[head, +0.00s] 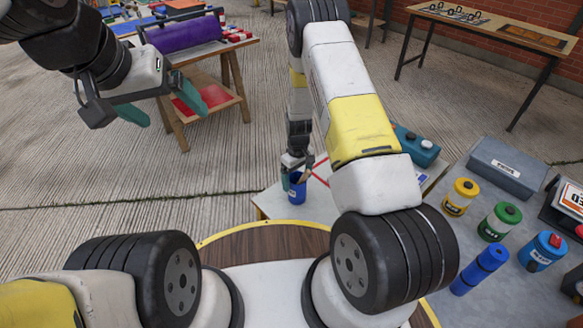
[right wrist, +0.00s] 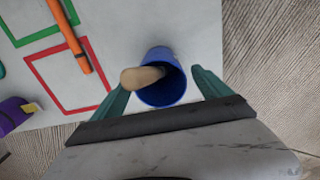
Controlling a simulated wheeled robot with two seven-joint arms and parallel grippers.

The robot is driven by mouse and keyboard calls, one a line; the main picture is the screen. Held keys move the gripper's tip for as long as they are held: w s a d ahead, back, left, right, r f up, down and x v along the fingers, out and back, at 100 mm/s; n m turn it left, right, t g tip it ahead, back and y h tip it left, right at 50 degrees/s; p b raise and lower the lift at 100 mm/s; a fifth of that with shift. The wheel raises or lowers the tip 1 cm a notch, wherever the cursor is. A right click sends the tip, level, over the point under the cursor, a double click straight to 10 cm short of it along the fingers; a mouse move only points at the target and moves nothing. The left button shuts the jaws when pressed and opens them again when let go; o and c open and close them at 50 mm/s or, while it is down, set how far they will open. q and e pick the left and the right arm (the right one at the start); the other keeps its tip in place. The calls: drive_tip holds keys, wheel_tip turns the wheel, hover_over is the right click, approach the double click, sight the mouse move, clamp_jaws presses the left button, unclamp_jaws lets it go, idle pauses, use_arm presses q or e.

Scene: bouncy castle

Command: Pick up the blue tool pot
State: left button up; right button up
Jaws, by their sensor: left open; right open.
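The blue tool pot (head: 297,192) stands upright on a white tabletop (head: 270,204), with a tool's wooden handle (right wrist: 143,77) sticking out of it. My right gripper (head: 292,172) is over the pot, pointing down. In the right wrist view the blue pot (right wrist: 164,92) lies between the two green fingers of my right gripper (right wrist: 160,90), which are open with a gap on the right side. I cannot tell whether a finger touches it. My left gripper (head: 165,108) is open and empty at the upper left, well away from the pot.
Red and green outlined squares (right wrist: 70,75) and an orange tool (right wrist: 70,37) are on the white table. A wooden bench (head: 225,50) stands upper left.

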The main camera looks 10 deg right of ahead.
drive_tip(key=shift+f, duration=0.65)
clamp_jaws()
drive_tip(key=shift+r, duration=0.15)
